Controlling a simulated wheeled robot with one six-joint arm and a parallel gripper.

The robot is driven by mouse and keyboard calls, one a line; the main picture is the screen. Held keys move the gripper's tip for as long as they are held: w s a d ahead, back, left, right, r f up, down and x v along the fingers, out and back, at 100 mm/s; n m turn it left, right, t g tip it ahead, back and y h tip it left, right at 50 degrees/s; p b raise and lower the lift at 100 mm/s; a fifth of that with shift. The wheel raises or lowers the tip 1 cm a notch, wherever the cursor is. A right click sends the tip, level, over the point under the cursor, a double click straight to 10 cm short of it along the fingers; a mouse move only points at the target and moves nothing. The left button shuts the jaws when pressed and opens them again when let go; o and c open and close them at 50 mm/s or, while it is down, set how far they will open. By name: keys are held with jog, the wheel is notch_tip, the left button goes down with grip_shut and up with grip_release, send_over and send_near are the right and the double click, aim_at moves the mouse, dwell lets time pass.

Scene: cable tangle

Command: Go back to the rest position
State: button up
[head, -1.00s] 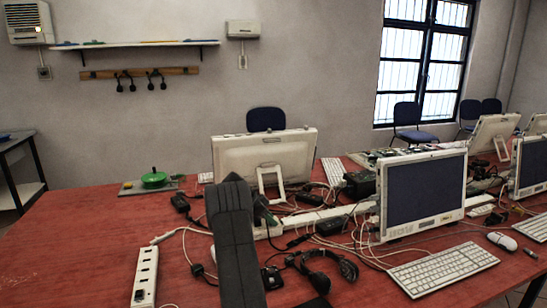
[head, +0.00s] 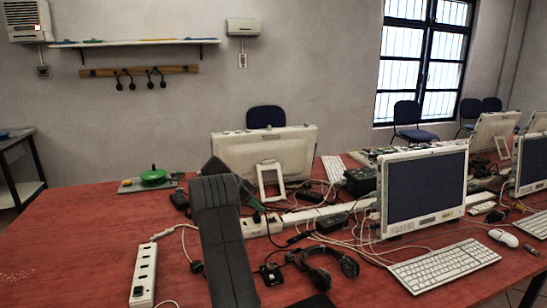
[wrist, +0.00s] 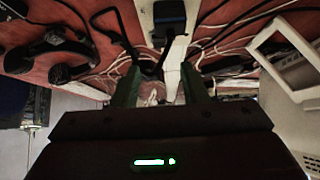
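My gripper (wrist: 160,85) shows in the wrist view as two dark green fingers set apart, with a clear gap between them. The white power strip (wrist: 158,22), a black plug (wrist: 168,18) and its cord lie beyond the gap. I see nothing clamped between the fingers. In the head view my dark arm rises from the bottom and partly hides the gripper (head: 257,213), which points down near the white strip (head: 290,218) in the middle of the red table (head: 75,240).
Loose cables (head: 350,245) and black adapters crowd the table's middle. Headphones (head: 325,265), monitors (head: 425,185), keyboards (head: 443,265) and another white power strip (head: 144,275) stand around my arm. The table's left front is mostly clear.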

send_near(272, 218)
jog(key=x, duration=0.8)
jog(key=shift+d+r, duration=0.2)
jog(key=shift+d, duration=0.05)
jog(key=p, duration=0.2)
jog(key=shift+r+y+p, duration=0.3)
jog(key=shift+r, duration=0.1)
jog(key=shift+w+d+g+y+p, duration=0.1)
jog(key=shift+g+y+p, duration=0.3)
jog(key=shift+p, duration=0.85)
jog(key=y+p, duration=0.1)
jog(key=p, duration=0.1)
jog(key=y+p, duration=0.1)
jog(key=p, duration=0.2)
jog(key=shift+w+d+r, duration=0.1)
jog(key=shift+d, duration=0.15)
